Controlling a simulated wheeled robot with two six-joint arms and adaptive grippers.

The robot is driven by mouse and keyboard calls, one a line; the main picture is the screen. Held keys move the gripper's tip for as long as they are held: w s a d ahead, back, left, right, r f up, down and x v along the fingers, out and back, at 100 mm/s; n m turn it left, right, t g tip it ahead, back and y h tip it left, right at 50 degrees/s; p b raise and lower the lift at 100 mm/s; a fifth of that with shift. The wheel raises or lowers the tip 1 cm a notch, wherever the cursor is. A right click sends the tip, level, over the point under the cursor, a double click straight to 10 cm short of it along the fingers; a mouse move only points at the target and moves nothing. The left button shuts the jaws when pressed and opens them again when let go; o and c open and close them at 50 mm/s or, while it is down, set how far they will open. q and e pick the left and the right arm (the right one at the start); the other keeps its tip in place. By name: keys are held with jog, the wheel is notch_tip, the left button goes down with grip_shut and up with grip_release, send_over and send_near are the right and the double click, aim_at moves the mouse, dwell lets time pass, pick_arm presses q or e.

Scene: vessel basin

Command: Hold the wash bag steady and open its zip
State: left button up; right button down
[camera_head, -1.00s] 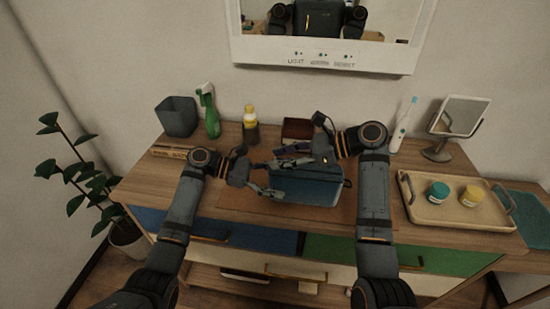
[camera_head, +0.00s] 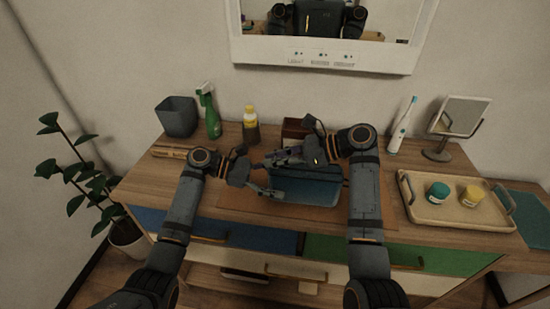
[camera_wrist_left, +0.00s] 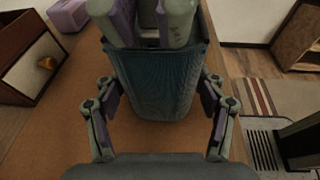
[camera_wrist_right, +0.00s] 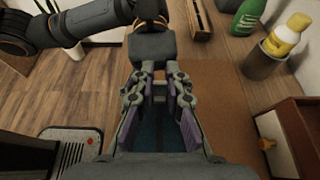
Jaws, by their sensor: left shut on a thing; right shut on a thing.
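The blue wash bag (camera_head: 305,188) lies on the brown mat (camera_head: 232,199) in the middle of the counter. It fills the middle of the left wrist view (camera_wrist_left: 155,85), and a strip shows in the right wrist view (camera_wrist_right: 155,140). My left gripper (camera_head: 268,190) is shut on the bag's left end, one finger on each side (camera_wrist_left: 158,105). My right gripper (camera_head: 272,160) is over the top of the bag at its left end, close to the left gripper, and is shut. Its fingers hide the zip pull between them. I cannot tell how far the zip is open.
A tray (camera_head: 420,209) with two jars stands at the right. A toothbrush (camera_head: 402,125) and small mirror (camera_head: 460,116) are behind it. A dark cup (camera_head: 177,116), green spray bottle (camera_head: 210,112), yellow-capped bottle (camera_head: 251,125) and brown box (camera_head: 294,130) line the back.

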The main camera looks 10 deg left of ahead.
jog(key=shift+d, duration=0.1)
jog(key=d, duration=1.5)
jog(key=shift+d, duration=0.35)
jog(key=shift+s, duration=0.1)
jog(key=c, duration=1.3)
grip_release()
jog(key=shift+d, duration=0.15)
jog(key=v, duration=1.1)
jog(key=shift+d+r, duration=0.15)
jog(key=shift+d, duration=0.25)
